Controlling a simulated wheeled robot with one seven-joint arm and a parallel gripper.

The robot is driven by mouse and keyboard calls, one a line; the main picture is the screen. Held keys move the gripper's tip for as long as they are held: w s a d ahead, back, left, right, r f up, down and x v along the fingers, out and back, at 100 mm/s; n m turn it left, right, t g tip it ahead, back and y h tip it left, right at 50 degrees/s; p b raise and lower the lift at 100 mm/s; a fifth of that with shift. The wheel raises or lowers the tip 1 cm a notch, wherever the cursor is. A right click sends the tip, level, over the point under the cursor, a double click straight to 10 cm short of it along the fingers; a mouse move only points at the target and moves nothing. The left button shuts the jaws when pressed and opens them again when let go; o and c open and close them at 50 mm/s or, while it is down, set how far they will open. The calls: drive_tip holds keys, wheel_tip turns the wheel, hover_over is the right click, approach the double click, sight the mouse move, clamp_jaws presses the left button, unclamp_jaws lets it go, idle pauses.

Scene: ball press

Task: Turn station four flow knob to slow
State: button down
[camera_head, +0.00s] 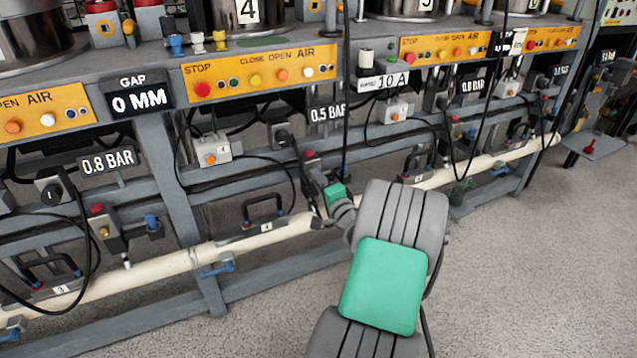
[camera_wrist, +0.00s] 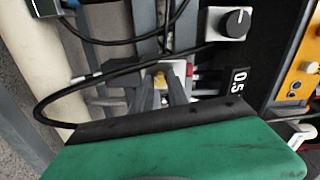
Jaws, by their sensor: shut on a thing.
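Station four carries the number 4 plate (camera_head: 247,10). A small grey box with a red button (camera_head: 309,154) hangs on its lower frame. My gripper (camera_head: 316,191) is in front of that box. In the wrist view, my gripper (camera_wrist: 163,90) is shut on a small yellow knob (camera_wrist: 160,79), with the red button (camera_wrist: 190,72) just right of it. My gripper and arm hide the knob in the head view. No slow marking or flow label is readable. A black round knob with a white pointer line (camera_wrist: 235,22) is apart from my gripper; it also shows in the head view (camera_head: 281,134).
A 0.5 BAR display (camera_head: 328,113) is above the box. A black cable (camera_wrist: 75,83) loops near my gripper. A cream pipe (camera_head: 275,233) and a black handle (camera_head: 263,207) lie below left. Open floor (camera_head: 520,280) is at right.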

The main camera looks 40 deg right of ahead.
idle(0.3)
drive_tip(key=c, duration=1.3)
unclamp_jaws()
drive_tip(key=p+v, duration=0.1)
drive_tip(key=v, duration=0.6)
drive_tip(key=shift+s+p, duration=0.3)
drive_tip(key=shift+s, duration=0.1)
drive_tip(key=shift+a, duration=0.1)
